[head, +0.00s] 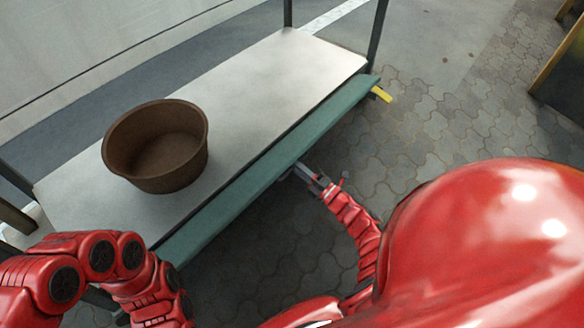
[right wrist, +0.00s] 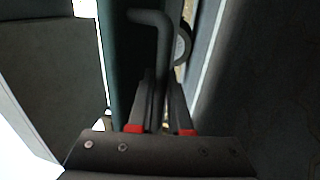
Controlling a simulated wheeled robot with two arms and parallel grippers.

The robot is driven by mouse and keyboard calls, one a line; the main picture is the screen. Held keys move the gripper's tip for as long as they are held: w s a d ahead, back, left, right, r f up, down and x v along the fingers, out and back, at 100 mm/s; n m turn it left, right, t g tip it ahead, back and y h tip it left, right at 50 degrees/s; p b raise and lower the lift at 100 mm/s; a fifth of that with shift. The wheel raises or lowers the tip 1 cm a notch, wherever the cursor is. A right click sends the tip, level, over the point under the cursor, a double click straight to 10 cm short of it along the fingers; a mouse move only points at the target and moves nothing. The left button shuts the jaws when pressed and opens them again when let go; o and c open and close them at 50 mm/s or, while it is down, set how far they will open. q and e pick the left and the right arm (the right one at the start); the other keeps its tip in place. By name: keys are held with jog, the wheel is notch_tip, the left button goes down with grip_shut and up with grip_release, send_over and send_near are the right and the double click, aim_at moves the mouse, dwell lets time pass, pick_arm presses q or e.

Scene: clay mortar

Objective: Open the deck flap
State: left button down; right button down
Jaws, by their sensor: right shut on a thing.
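The deck flap (head: 258,174) is a long teal board along the near edge of the pale grey deck (head: 270,85). It also shows as a dark teal panel in the right wrist view (right wrist: 117,60). My right gripper (head: 303,171) is at the flap's outer edge, around its middle. In the right wrist view its fingers (right wrist: 161,118) are shut on a dark bent handle (right wrist: 163,50). My left arm shows at lower left in the head view, but its gripper is out of sight.
A brown clay bowl (head: 160,150) stands on the deck, left of centre, and looks empty. Thin dark posts (head: 377,35) rise at the deck's corners. A small yellow piece (head: 381,94) sticks out at the flap's far end. Paved floor (head: 440,130) lies open to the right.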

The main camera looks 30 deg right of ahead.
dwell(0.4)
jog(key=c, duration=0.8)
grip_release()
jog(key=shift+c, duration=0.2)
pick_arm(q)
jog(key=shift+w+a+r+t+y+p, duration=0.1)
jog(key=shift+r+t+y+p, duration=0.05)
jog(key=shift+r+t+p, duration=0.3)
jog(key=shift+w+a+r+t+y+p, duration=0.1)
jog(key=shift+r+t+y+p, duration=0.05)
jog(key=shift+r+t+p, duration=0.25)
pick_arm(e)
jog(key=v, duration=1.7)
jog(key=shift+s+f, duration=0.2)
pick_arm(q)
jog(key=shift+f, duration=0.1)
